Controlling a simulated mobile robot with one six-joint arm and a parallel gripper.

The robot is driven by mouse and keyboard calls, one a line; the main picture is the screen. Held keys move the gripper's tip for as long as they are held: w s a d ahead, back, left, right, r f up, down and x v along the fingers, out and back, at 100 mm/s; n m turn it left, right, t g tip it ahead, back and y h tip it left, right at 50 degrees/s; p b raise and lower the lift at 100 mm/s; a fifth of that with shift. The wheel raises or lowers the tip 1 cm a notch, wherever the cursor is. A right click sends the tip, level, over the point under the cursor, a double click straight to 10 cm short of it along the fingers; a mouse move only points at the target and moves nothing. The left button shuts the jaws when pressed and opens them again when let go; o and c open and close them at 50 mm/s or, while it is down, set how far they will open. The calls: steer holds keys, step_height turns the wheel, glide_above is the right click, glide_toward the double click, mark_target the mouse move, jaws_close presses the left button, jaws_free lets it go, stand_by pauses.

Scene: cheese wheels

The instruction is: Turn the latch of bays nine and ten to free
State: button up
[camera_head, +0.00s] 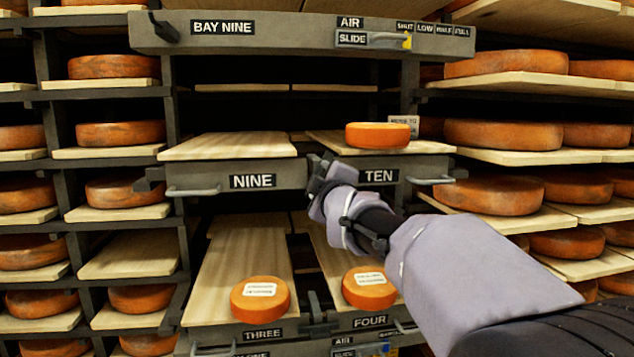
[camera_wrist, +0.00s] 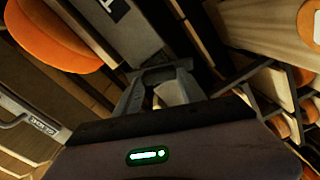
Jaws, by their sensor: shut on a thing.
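The bay NINE board front (camera_head: 253,181) and the bay TEN board front (camera_head: 378,176) sit side by side at mid height in the rack. My gripper (camera_head: 320,168) is at the gap between these two labels. The latch there is mostly hidden behind it in the head view, so its position cannot be told. In the wrist view my gripper (camera_wrist: 163,84) has its fingers close together around a small pale piece (camera_wrist: 172,92), which looks like the latch's handle. An orange cheese wheel (camera_head: 378,135) lies on bay ten's board; bay nine's board (camera_head: 228,146) is bare.
Below, cheese wheels with paper labels lie on bay three (camera_head: 260,299) and bay four (camera_head: 369,288). A dark latch (camera_head: 317,308) sits between those bays. Above hangs a grey BAY NINE panel (camera_head: 300,33) with an air slide. Shelves of cheese wheels flank both sides.

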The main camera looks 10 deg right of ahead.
steer(key=n, duration=0.4)
steer(key=shift+f+n, duration=0.1)
steer(key=shift+n, duration=0.6)
steer(key=o, duration=1.4)
steer(key=shift+c, duration=0.2)
steer(key=shift+s, duration=0.1)
steer(key=s, duration=1.7)
steer(key=shift+s+b, duration=0.15)
steer(key=shift+b, duration=0.2)
